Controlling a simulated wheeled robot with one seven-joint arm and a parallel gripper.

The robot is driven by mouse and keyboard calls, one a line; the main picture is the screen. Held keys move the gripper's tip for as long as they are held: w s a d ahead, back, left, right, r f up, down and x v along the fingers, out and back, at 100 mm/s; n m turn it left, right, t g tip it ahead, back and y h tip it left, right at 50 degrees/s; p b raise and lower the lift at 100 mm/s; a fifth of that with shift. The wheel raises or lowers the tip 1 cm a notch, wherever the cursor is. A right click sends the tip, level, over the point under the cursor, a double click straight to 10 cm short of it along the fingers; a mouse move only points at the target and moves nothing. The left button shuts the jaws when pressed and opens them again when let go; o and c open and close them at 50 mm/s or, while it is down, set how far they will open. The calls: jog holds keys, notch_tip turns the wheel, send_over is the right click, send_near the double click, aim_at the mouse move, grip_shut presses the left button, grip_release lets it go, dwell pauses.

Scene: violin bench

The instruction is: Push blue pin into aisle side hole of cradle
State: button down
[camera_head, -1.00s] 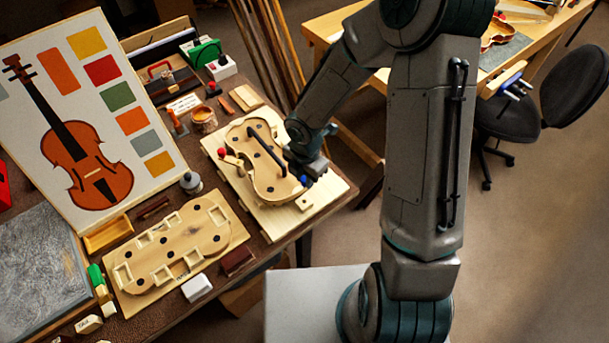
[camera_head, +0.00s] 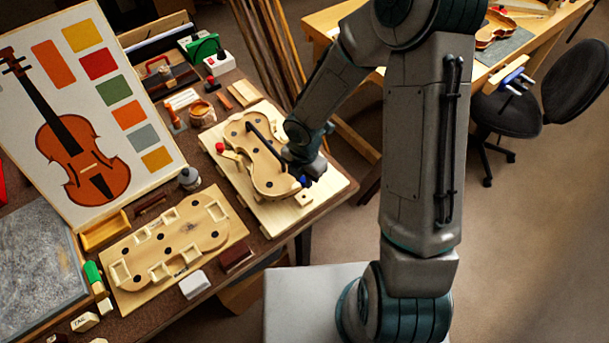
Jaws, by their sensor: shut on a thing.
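The cradle (camera_head: 331,192) is a pale wooden board on the bench, holding a violin-shaped body (camera_head: 262,172) with dark holes and a dark bar across it. A blue pin (camera_head: 303,181) shows at the right edge of that body, just below my gripper. My gripper (camera_head: 302,174) is shut on the blue pin, low over the cradle's right side. The fingertips and the hole under the pin are largely hidden by the wrist. A red pin (camera_head: 220,148) stands at the cradle's left side. I cannot tell how deep the blue pin sits.
A second wooden violin form (camera_head: 205,235) lies in front on the bench. A violin picture board (camera_head: 140,175) stands at left. Small jars, blocks and tools crowd the back. A white block (camera_head: 194,284) and a dark red block (camera_head: 237,259) lie near the front edge.

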aim_at(304, 185)
jog(key=shift+f+b, duration=1.1)
jog(key=shift+f, duration=0.6)
jog(key=shift+f, duration=0.45)
dwell(0.7)
jog(key=shift+r, duration=0.25)
jog(key=shift+f, duration=0.2)
dwell(1.9)
jog(key=shift+r+p, duration=0.15)
jog(key=shift+p, duration=0.45)
dwell(2.2)
